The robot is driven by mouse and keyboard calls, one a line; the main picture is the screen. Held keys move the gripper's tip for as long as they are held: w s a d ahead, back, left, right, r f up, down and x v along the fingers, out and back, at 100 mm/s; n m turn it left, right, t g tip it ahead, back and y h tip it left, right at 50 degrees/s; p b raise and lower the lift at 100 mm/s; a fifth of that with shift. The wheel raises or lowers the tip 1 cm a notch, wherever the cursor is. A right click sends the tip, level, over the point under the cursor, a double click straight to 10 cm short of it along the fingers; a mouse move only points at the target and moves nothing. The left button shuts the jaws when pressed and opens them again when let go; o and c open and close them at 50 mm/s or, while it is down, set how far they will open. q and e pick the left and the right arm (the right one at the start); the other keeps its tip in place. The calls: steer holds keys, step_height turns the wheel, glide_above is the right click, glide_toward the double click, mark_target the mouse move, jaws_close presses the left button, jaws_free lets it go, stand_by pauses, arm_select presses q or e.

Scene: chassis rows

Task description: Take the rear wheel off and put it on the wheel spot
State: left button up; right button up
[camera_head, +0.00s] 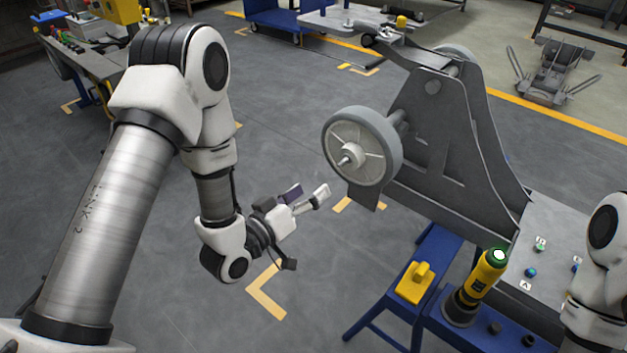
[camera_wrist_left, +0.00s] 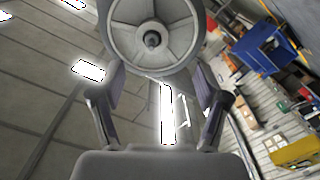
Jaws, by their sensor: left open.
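The rear wheel (camera_head: 362,147) is a grey spoked wheel mounted upright on an axle of the grey chassis (camera_head: 440,120). Its hub faces my left arm. My left gripper (camera_head: 308,193) is open and empty, below and to the left of the wheel, apart from it in the head view. In the left wrist view the wheel (camera_wrist_left: 152,40) fills the top middle, beyond the open fingers of the left gripper (camera_wrist_left: 158,95). Part of my right arm shows at the right edge; its gripper is out of view. I cannot make out the wheel spot.
A blue stand (camera_head: 420,270) in front of the chassis bears a yellow block (camera_head: 414,283) and a yellow-black tool (camera_head: 483,277) standing upright. A grey plate with small coloured knobs (camera_head: 530,272) is at the right. Open floor (camera_head: 260,180) lies left of the wheel.

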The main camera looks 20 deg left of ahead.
mark_target(345, 159)
arm_select(q)
steer(key=x, duration=0.4)
steer(key=r+x, duration=0.1)
steer(key=x, duration=0.7)
steer(key=shift+s+d+r, duration=0.15)
steer(key=shift+d+r, duration=0.05)
steer(key=shift+d, duration=0.1)
arm_select(e)
steer(key=shift+s+d+f, duration=0.2)
steer(key=shift+d, duration=0.05)
